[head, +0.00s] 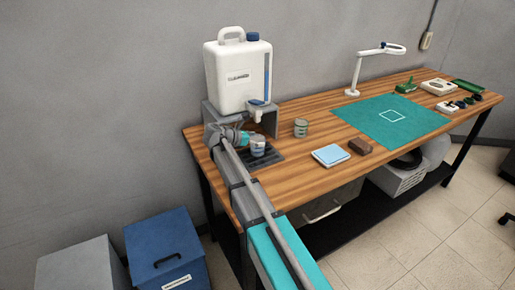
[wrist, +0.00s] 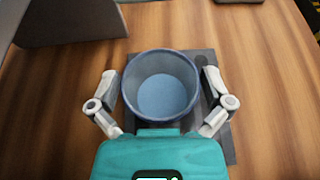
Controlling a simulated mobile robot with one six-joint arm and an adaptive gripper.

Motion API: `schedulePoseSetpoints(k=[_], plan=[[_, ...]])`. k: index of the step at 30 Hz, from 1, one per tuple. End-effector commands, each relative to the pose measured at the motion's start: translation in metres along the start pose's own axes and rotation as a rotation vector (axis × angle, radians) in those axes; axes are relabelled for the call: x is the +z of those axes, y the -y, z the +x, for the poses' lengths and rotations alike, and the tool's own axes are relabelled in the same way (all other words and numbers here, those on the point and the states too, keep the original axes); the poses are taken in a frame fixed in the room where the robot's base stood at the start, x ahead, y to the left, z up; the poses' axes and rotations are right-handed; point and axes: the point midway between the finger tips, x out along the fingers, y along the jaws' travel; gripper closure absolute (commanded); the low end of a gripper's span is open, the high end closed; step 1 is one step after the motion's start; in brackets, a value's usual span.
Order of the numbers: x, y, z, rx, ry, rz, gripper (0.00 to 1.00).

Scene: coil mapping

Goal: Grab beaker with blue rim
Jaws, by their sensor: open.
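The beaker with the blue rim (wrist: 161,88) stands upright in the wrist view, seen from above into its open mouth. It stands on a dark tray (wrist: 205,62). My gripper (wrist: 160,85) is open, with one finger on each side of the beaker; whether the fingers touch it I cannot tell. In the head view the beaker (head: 258,147) shows beside my gripper (head: 247,139), below the spout of a large white container. My arm partly hides the tray there.
The white container (head: 238,75) stands on a grey stand (head: 211,112) just behind the beaker. Another small jar (head: 300,128) stands to the right. A blue pad (head: 331,155) and a brown block (head: 360,146) lie further right. A green mat (head: 415,122) covers the middle of the wooden table.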

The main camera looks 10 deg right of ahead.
Motion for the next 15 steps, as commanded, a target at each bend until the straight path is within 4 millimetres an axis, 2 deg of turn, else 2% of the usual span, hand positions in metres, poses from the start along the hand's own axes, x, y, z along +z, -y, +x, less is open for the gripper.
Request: schedulePoseSetpoints(k=[5, 15], plan=[[-0.0001, 0.0000, -0.0002, 0.000, 0.000, 0.000, 0.00], [-0.0004, -0.0003, -0.0010, 0.001, 0.000, 0.000, 0.59]])
